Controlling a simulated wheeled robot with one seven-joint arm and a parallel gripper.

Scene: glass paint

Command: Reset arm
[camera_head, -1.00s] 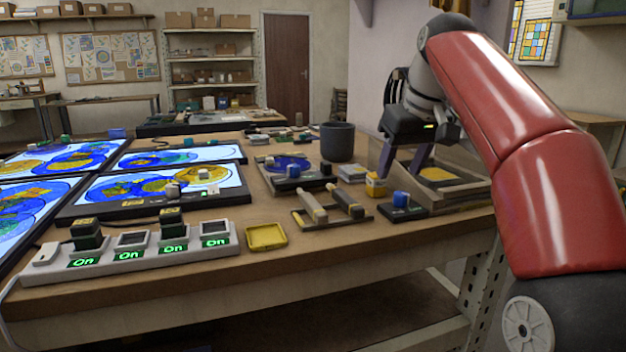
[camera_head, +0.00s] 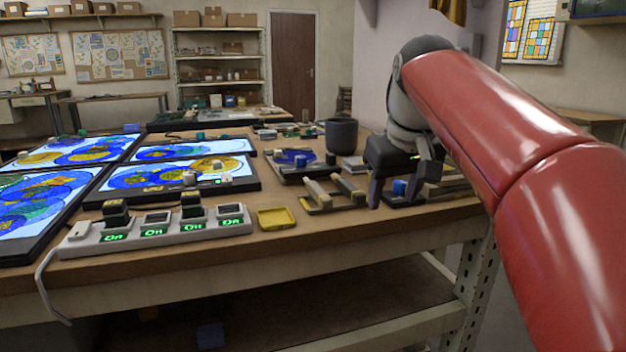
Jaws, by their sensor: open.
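My red arm (camera_head: 490,115) reaches in from the right and bends down over the right end of the wooden workbench. My gripper (camera_head: 393,190) hangs at its end, fingers pointing down, near the front right edge of the bench. Its two dark fingers are apart. A small blue block (camera_head: 399,187) on a dark base shows between and behind the fingers in this view; I cannot tell whether they touch it. I see nothing held. The gripper partly hides the wooden tray (camera_head: 450,187) behind it.
A power strip (camera_head: 165,232) with lit "On" labels and a yellow dish (camera_head: 276,218) lie along the bench's front edge (camera_head: 270,248). Lit panels (camera_head: 190,150) with blue and yellow glass fill the left.

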